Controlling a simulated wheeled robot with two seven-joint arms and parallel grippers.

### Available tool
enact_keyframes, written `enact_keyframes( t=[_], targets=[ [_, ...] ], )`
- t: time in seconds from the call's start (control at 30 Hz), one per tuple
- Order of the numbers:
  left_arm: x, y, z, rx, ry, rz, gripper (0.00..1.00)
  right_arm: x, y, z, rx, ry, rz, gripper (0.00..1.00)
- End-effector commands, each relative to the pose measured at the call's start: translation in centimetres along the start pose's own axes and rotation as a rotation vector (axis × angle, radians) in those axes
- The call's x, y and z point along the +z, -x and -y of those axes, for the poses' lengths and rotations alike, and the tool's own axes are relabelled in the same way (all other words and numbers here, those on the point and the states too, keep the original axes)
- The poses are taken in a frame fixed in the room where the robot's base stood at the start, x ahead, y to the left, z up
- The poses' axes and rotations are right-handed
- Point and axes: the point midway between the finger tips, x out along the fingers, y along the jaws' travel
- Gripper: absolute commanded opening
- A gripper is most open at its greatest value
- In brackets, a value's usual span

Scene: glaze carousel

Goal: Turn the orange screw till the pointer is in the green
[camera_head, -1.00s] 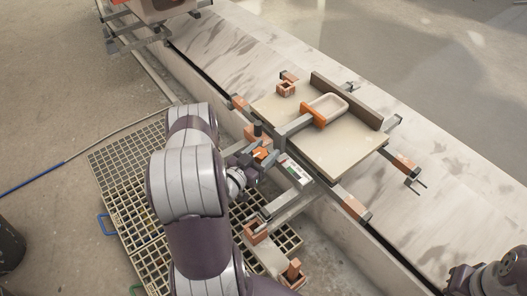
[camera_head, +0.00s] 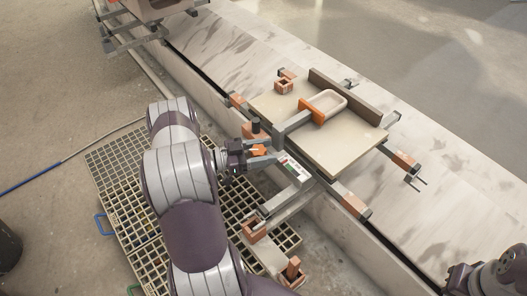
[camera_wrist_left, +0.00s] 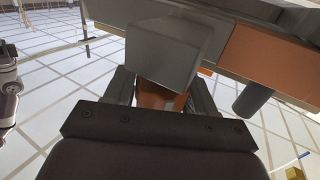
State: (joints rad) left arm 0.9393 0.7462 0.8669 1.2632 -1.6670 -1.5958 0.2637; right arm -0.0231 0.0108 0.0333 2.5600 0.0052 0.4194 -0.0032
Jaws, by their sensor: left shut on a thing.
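My left gripper (camera_head: 259,152) is shut on the orange screw (camera_head: 259,150) at the near side of the table. In the left wrist view the orange screw (camera_wrist_left: 158,98) sits between the two fingers, its far part hidden behind a grey block (camera_wrist_left: 168,58). A small white gauge plate (camera_head: 294,169) with green and red marks lies just right of the gripper. Its pointer is too small to read. Part of my right arm shows at the lower right; the state of its gripper cannot be made out.
A pale board (camera_head: 345,150) on a grey and orange frame carries a tray (camera_head: 328,103) and a small brick-coloured block (camera_head: 283,87). A long pale ledge (camera_head: 440,180) runs beneath. Floor grating (camera_head: 115,165) lies under my left arm.

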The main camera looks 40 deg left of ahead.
Motion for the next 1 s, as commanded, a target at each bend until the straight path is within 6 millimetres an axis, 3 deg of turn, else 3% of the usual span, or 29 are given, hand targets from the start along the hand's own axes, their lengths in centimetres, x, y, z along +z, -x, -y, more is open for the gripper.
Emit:
enact_keyframes(
  t=[0.63,0.67,0.7,1.0],
  targets=[
    [0.04,-0.01,-0.13,0.053,0.003,-0.001,0.24,0.02,-0.19,0.00,0.000,0.000,0.000,0.00],
    [0.04,-0.01,-0.13,0.053,0.003,-0.001,0.61,0.02,-0.19,0.00,0.000,0.000,0.000,0.00],
    [0.04,-0.01,-0.13,0.053,0.003,-0.001,0.74,0.02,-0.19,0.00,0.000,0.000,0.000,0.00],
    [-0.15,-0.01,-0.08,0.013,0.002,-0.001,0.76,-0.01,0.09,0.00,0.000,0.000,0.000,0.00]
  ],
)
